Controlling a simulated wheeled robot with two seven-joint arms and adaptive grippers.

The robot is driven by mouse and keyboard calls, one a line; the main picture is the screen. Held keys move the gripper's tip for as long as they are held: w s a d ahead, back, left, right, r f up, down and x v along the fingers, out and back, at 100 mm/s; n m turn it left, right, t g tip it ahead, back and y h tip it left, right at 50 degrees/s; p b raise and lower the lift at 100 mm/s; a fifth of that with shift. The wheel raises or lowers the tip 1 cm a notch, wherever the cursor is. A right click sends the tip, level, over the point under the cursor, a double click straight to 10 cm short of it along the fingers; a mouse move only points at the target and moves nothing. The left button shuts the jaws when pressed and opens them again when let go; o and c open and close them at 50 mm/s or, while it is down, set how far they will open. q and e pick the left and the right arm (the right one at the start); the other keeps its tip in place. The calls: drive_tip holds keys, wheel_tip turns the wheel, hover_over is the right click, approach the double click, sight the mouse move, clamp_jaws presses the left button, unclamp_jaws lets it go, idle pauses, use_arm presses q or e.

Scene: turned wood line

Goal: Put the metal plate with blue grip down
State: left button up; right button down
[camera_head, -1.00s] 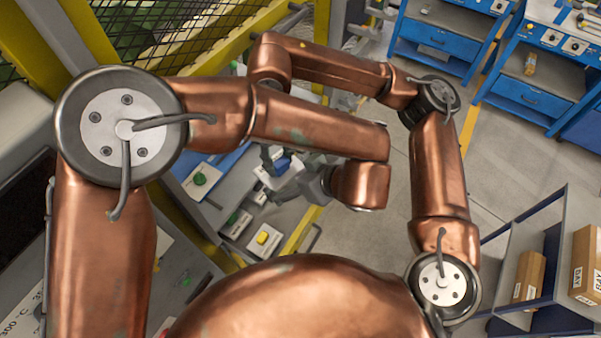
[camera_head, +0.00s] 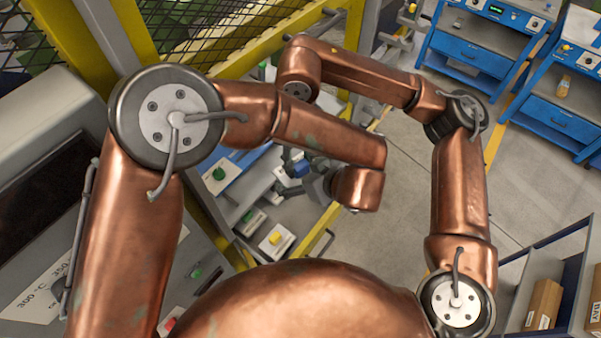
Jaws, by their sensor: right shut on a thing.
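A small blue piece (camera_head: 301,169) shows just under my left forearm, next to dark finger parts; it looks like the blue grip of the metal plate. The metal of the plate cannot be made out. My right arm reaches in from the right and its wrist passes behind my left forearm. My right gripper (camera_head: 292,157) is mostly hidden there, with only dark parts showing at the blue piece, shut on it. My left gripper (camera_head: 318,187) is a grey shape left of its copper wrist; its fingertips are not clear.
Blue workbenches (camera_head: 470,48) stand at the back right. A shelf with cardboard boxes (camera_head: 543,303) is at lower right. Open floor lies between.

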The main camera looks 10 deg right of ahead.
use_arm(q)
drive_tip(key=shift+d, duration=0.1)
drive_tip(key=c, duration=1.4)
use_arm(e)
drive_tip(key=shift+s+a+r, duration=0.1)
drive_tip(key=shift+a, duration=0.05)
use_arm(q)
drive_tip(key=shift+w+r, duration=0.1)
drive_tip(key=shift+c, duration=0.7)
use_arm(e)
drive_tip(key=c, duration=1.7)
unclamp_jaws()
drive_tip(key=o, duration=0.4)
